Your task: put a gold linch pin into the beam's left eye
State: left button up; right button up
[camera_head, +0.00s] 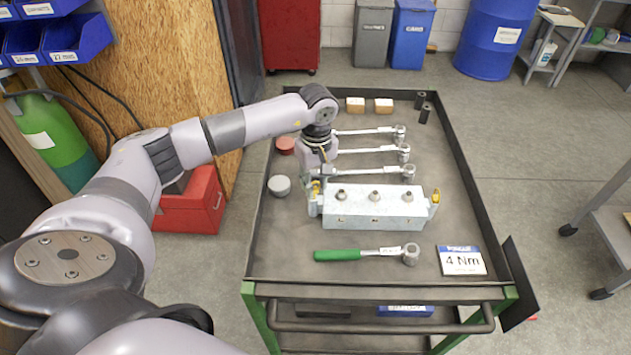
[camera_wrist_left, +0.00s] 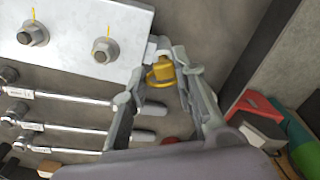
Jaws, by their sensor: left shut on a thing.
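The beam (camera_head: 372,208) is a pale metal block lying on the cart, with three nuts along its top. It also shows in the left wrist view (camera_wrist_left: 85,35). A gold linch pin (camera_head: 436,196) sits at its right end. My left gripper (camera_head: 318,178) is at the beam's left end, pointing down. In the left wrist view its fingers are shut on another gold linch pin (camera_wrist_left: 161,72), right beside the small pale tab of the left eye (camera_wrist_left: 157,47). I cannot tell whether the pin is inside the eye. My right gripper is not in view.
Several wrenches (camera_head: 365,171) lie behind the beam. A green-handled wrench (camera_head: 338,255) and a 4 Nm sign (camera_head: 461,261) lie in front. A grey round tin (camera_head: 279,186) stands to the left. The cart's raised rim (camera_head: 478,175) surrounds everything.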

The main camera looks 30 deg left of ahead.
pick_arm(q)
jog(key=shift+f+b, duration=0.6)
jog(key=shift+f, duration=0.2)
jog(key=o, duration=1.1)
notch_tip(320, 180, up, 12)
dwell(0.4)
